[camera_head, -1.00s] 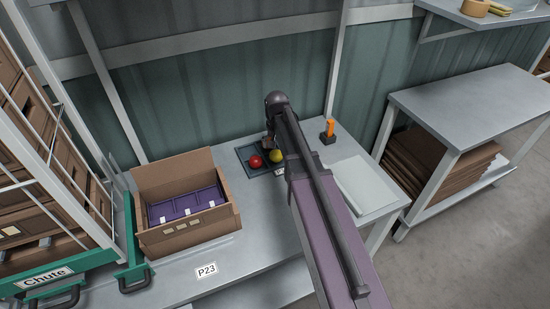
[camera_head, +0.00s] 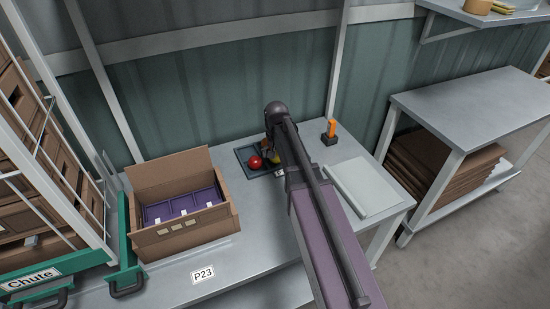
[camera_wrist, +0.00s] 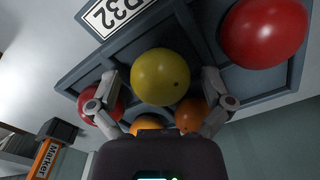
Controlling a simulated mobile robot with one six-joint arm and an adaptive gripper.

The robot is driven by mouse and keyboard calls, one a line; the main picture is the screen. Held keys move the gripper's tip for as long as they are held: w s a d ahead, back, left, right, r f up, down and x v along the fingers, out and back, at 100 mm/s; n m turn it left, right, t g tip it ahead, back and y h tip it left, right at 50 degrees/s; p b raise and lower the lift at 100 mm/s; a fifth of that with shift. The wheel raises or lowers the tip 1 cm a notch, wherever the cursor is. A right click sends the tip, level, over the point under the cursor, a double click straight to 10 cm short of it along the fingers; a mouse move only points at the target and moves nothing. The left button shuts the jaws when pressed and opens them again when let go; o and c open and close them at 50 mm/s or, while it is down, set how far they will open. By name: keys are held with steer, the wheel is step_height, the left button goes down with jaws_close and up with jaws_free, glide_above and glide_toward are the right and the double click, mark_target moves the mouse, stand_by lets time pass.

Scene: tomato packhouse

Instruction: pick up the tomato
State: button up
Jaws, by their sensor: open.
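In the wrist view, a yellow tomato (camera_wrist: 160,77) lies between the two open fingers of my gripper (camera_wrist: 158,95). A finger stands on each side of it; I cannot tell whether they touch it. A large red tomato (camera_wrist: 264,32) sits to the right, and another red one (camera_wrist: 101,103) is partly behind the left finger. Two orange tomatoes, one (camera_wrist: 190,115) by the right finger and one (camera_wrist: 146,125) lower down, are partly hidden. In the head view, the red tomato (camera_head: 254,162) shows clearly, while my arm mostly covers the yellow one (camera_head: 275,157).
The tomatoes sit in a dark compartment tray (camera_head: 243,152) on the grey bench (camera_head: 250,222). A cardboard box (camera_head: 186,239) with a purple insert stands to the left. An orange marker (camera_head: 331,128) in a holder and a pale flat panel (camera_head: 361,187) are to the right.

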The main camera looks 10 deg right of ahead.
steer(key=c, duration=0.7)
steer(key=shift+r, duration=0.15)
step_height(320, 180, up, 3)
steer(key=p, duration=0.3)
steer(key=s+a, duration=0.3)
steer(key=s, duration=0.1)
steer(key=s+a+r+p, duration=0.1)
steer(key=s+a, duration=0.1)
steer(key=s, duration=0.3)
steer(key=s+a+p, duration=0.1)
steer(key=s+a, duration=0.2)
steer(key=s, duration=0.1)
steer(key=shift+s+a+r, duration=0.25)
steer(key=shift+a+r, duration=0.05)
steer(key=shift+r, duration=0.05)
steer(key=shift+a, duration=0.1)
